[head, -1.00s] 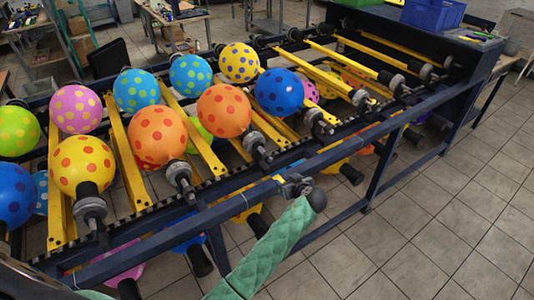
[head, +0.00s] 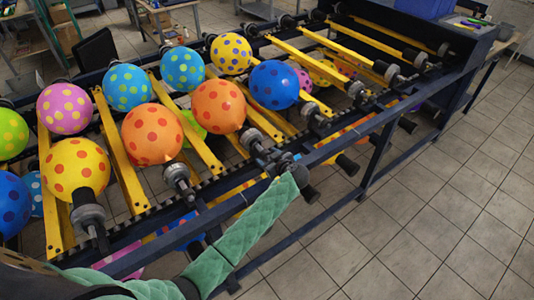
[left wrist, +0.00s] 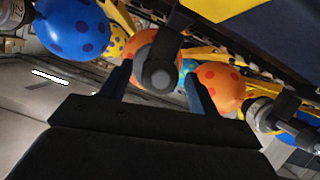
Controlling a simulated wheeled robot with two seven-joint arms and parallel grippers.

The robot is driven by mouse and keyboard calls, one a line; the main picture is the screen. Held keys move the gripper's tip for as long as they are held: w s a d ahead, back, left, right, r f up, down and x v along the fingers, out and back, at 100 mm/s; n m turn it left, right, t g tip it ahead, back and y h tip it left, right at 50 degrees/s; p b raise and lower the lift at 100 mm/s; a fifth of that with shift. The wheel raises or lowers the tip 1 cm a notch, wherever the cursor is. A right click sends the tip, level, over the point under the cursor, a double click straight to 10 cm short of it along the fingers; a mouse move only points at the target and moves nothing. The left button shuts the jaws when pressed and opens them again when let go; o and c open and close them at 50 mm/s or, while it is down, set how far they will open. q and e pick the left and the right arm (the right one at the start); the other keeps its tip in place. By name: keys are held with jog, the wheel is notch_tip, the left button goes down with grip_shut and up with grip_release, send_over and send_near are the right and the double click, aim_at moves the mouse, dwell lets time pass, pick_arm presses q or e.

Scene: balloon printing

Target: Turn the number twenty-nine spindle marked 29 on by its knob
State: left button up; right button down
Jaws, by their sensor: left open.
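A row of spindles with dark knobs lines the near side of the rack. My left gripper (head: 268,160) is open in the head view, at the outer end of the spindle (head: 252,140) that carries the right-hand orange balloon (head: 218,106). In the left wrist view a grey, round-ended knob (left wrist: 160,73) shows between the open fingers (left wrist: 158,84), with an orange balloon behind it. I cannot tell whether the fingers touch it. No 29 is readable on this spindle. My right gripper is not in view.
A blue rail (head: 345,145) runs along the rack's near side, close to my left forearm. The neighbouring spindles hold a blue balloon (head: 274,85) and another orange balloon (head: 152,134). Tiled floor (head: 430,210) is clear at the right.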

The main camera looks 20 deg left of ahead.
pick_arm(q)
jog(key=shift+w+a+f, duration=0.3)
jog(key=shift+w+a, duration=0.15)
